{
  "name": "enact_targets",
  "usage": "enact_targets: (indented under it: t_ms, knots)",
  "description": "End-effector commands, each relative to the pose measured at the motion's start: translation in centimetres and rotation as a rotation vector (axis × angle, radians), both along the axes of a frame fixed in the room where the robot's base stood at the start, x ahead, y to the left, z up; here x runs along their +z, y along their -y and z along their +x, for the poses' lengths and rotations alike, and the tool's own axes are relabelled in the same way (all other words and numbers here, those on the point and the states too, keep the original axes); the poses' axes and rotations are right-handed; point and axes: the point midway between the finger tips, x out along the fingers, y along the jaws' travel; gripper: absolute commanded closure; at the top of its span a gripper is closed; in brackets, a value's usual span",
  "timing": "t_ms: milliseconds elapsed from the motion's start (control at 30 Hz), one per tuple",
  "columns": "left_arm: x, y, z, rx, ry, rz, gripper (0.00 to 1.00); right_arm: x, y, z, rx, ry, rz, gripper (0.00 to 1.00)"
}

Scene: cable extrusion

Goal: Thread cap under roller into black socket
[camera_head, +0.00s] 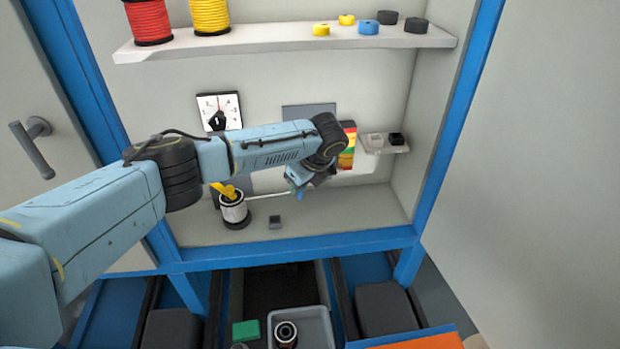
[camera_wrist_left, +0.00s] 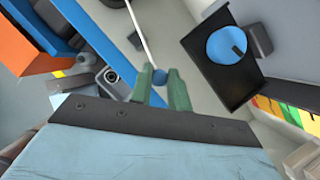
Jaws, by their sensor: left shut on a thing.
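My left gripper (camera_head: 302,186) reaches across the cabinet from the left. In the left wrist view its green fingers (camera_wrist_left: 162,80) are shut on a small blue cap (camera_wrist_left: 159,76). The cap also shows in the head view (camera_head: 299,193). A thin white cable (camera_head: 265,194) runs from the cap to a white and black spool (camera_head: 234,213) with a yellow top. A black socket (camera_head: 397,139) sits on a small white ledge at the right, apart from the gripper. I cannot identify the roller for certain. My right gripper is not in view.
A white piece (camera_head: 374,141) sits beside the black socket. A dial (camera_head: 219,110) is on the back wall. An upper shelf (camera_head: 290,42) holds red and yellow spools and several discs. The right floor is clear.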

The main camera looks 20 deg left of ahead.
Motion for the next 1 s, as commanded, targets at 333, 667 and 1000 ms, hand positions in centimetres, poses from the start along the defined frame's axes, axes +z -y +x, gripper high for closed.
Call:
enact_targets:
  t_ms: [333,667,1000]
  knots:
    - [-3.4,-2.6,-1.5,0.001,0.0,0.001,1.0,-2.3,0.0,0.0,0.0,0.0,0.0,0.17]
    - [-5.7,-5.6,-2.5,0.002,0.001,0.002,1.0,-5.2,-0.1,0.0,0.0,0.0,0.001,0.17]
    - [-8.3,-6.6,-2.7,0.0,-0.001,0.0,1.0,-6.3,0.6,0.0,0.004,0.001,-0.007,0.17]
